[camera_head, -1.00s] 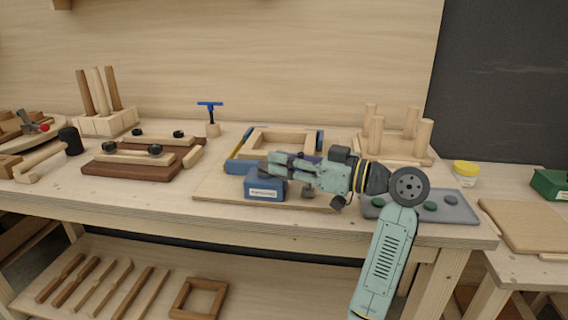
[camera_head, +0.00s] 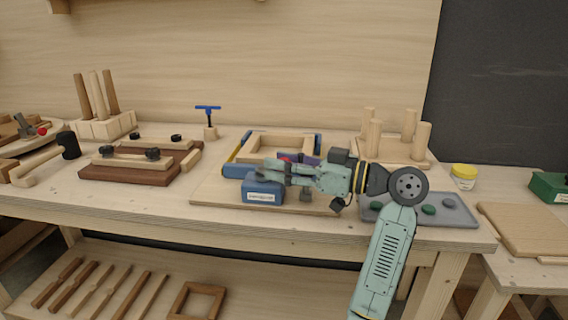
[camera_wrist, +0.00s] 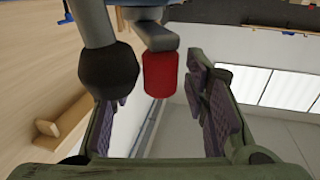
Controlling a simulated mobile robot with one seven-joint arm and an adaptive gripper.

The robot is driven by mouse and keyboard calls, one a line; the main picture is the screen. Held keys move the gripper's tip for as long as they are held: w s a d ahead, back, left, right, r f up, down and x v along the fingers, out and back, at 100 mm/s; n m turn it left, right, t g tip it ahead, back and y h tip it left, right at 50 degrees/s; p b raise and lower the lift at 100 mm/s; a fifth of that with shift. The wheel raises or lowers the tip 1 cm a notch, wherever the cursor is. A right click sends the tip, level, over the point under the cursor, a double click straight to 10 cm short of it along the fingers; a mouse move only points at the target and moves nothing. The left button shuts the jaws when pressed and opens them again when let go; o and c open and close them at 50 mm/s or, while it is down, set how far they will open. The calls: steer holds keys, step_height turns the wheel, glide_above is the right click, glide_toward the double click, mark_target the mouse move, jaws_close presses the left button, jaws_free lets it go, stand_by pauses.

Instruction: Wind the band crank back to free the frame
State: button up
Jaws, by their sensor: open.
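The wooden frame (camera_head: 283,138) lies on a board on the bench, with a blue band (camera_head: 237,170) and corner pieces around it. The labelled blue clamp box (camera_head: 263,189) sits at its front. My gripper (camera_head: 277,170) is open, pointing left just above the box. The crank's red knob (camera_head: 284,159) shows as a small spot by the fingers. In the wrist view the red knob (camera_wrist: 160,74) hangs from a grey arm between the two spread fingers, toward their tips, with no clear contact. A dark rounded knob (camera_wrist: 108,70) is near the left finger, and its attachment is unclear.
A grey tray (camera_head: 455,211) with green pads lies right of the board, partly behind my arm. A pegged wooden stand (camera_head: 390,152) is behind it. A dark wooden fixture (camera_head: 130,172) and mallet (camera_head: 67,146) are left.

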steer(key=v, duration=1.2)
steer(key=shift+d, duration=0.1)
